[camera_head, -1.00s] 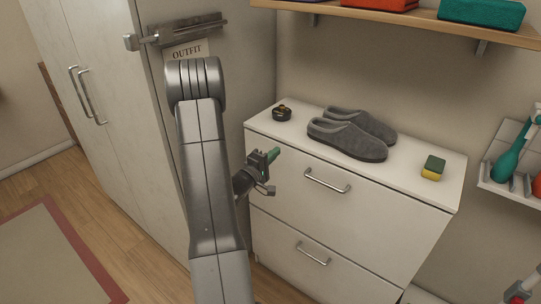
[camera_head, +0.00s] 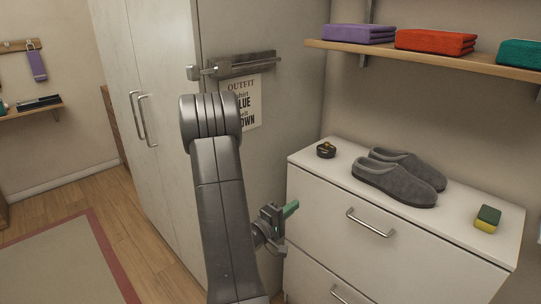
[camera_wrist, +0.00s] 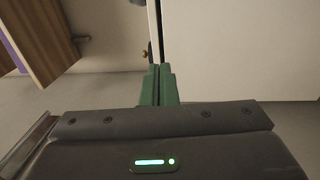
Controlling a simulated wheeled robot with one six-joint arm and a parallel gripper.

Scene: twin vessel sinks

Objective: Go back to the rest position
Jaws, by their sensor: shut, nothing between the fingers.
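My gripper (camera_head: 289,210) is in front of the left side of the white drawer cabinet (camera_head: 335,232), held by my grey arm, which rises through the middle of the head view. Its green fingers (camera_wrist: 158,85) are together in the wrist view, with nothing between them. Past the fingertips the wrist view shows pale surfaces with a dark vertical gap. Part of the gripper's body is hidden behind my arm in the head view.
Grey slippers (camera_head: 395,184), a small dark round item (camera_head: 326,150) and a yellow-green sponge (camera_head: 487,218) sit on the cabinet top. A tall wardrobe (camera_head: 150,60) stands left. A wooden shelf (camera_head: 420,55) holds folded cloths. Floor at the left is open, with a rug (camera_head: 50,265).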

